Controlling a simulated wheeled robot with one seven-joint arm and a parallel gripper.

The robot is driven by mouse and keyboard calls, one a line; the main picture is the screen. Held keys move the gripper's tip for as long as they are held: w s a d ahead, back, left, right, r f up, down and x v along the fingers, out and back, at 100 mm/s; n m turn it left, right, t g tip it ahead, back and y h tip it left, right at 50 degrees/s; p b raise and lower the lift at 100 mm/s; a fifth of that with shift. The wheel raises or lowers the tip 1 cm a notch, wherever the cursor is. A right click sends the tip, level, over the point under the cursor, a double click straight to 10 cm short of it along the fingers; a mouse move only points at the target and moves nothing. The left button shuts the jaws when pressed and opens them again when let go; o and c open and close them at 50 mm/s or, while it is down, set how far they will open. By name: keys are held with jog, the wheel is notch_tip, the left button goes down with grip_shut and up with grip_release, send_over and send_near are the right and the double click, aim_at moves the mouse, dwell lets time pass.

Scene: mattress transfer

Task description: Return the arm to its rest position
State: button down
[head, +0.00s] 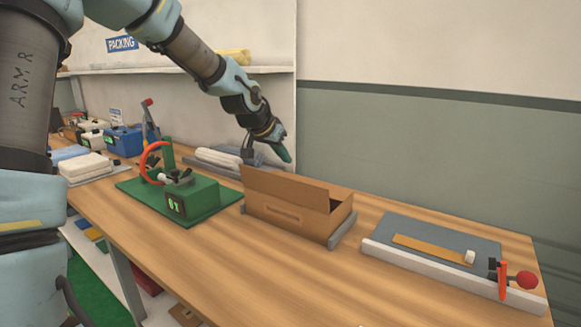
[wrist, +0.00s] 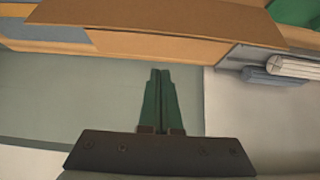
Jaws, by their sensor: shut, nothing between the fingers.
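My gripper (head: 286,155) is at the end of my arm, which reaches from the upper left over the table's back side. It is in the air behind and above the open cardboard box (head: 285,220), apart from it. In the wrist view my gripper (wrist: 159,72) shows two green fingers side by side, shut with nothing between them. The wrist view also shows the wooden table, the brown cardboard flap (wrist: 160,14) and the grey-green wall beyond the fingers.
A green fixture (head: 195,195) with a red ring stands left of the box. A grey board (head: 435,236) with a red-knobbed clamp lies at the right. White rolled material (head: 217,158) lies behind the fixture. A shelf and wall stand close behind my arm. Bare table lies in front.

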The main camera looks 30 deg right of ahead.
jog(key=s+a+f+n+y, duration=0.2)
jog(key=a+f, duration=0.1)
jog(key=a, duration=0.8)
jog(key=s+a+f+n+y, duration=0.2)
jog(key=a+f+y, duration=0.1)
jog(key=a, duration=0.7)
jog(key=s+a+f+n+g+y, duration=0.1)
jog(key=s+a+n, duration=0.2)
jog(key=s+a, duration=0.3)
jog(key=s+a+f+n+g+y, duration=0.1)
jog(key=s+a+n, duration=0.3)
jog(key=a, duration=0.8)
jog(key=shift+s+a+f, duration=0.2)
jog(key=shift+s+f, duration=0.2)
jog(key=shift+s, duration=0.5)
